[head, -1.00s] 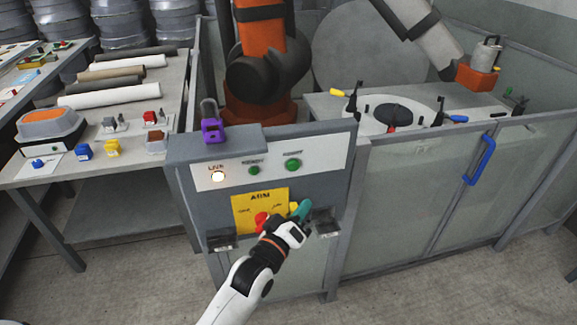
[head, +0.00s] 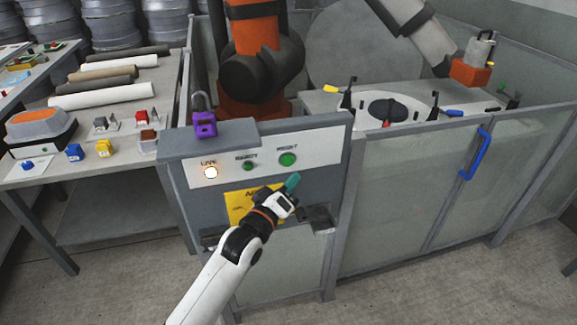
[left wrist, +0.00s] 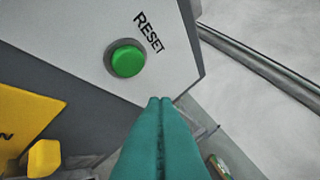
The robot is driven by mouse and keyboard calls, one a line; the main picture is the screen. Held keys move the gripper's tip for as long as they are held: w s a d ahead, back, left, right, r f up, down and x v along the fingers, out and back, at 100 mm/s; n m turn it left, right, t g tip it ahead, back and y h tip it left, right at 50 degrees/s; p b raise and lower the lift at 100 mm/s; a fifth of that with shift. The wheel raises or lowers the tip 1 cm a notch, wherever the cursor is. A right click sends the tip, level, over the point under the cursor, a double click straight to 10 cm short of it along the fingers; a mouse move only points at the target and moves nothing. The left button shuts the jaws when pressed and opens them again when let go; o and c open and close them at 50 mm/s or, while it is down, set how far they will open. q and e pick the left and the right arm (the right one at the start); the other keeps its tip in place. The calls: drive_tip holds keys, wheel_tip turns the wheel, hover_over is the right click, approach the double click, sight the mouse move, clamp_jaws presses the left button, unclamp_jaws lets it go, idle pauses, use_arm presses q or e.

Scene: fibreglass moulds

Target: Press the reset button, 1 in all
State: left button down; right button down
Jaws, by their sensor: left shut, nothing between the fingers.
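The reset button (head: 288,159) is a round green button at the right of the white strip on the grey control box. In the left wrist view the green button (left wrist: 127,59) sits under the black word RESET. My left gripper (head: 292,182), with teal fingers, is just below the button in the head view, apart from it. In the left wrist view the closed fingertips (left wrist: 160,101) point up toward the panel, below and right of the button. The fingers are shut and empty. My right gripper is not in view.
A lit LIVE lamp (head: 210,172) and a smaller green READY button (head: 248,166) share the strip. A yellow plate (head: 238,205) is partly hidden by my arm. A purple padlock (head: 205,124) sits on the box top. Fence panels (head: 400,190) stand to the right.

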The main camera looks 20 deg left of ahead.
sight(294, 161)
use_arm(q)
drive_tip(key=w+a, duration=0.2)
drive_tip(key=shift+w, duration=0.4)
drive_tip(key=shift+w, duration=0.1)
idle(1.8)
drive_tip(key=shift+w+a, duration=0.2)
drive_tip(key=shift+w, duration=0.05)
drive_tip(key=shift+w+a, duration=0.2)
drive_tip(key=shift+w, duration=0.1)
idle(0.9)
drive_tip(key=shift+s, duration=0.1)
drive_tip(key=shift+s+d+p, duration=0.45)
drive_tip(key=shift+s+p, duration=0.15)
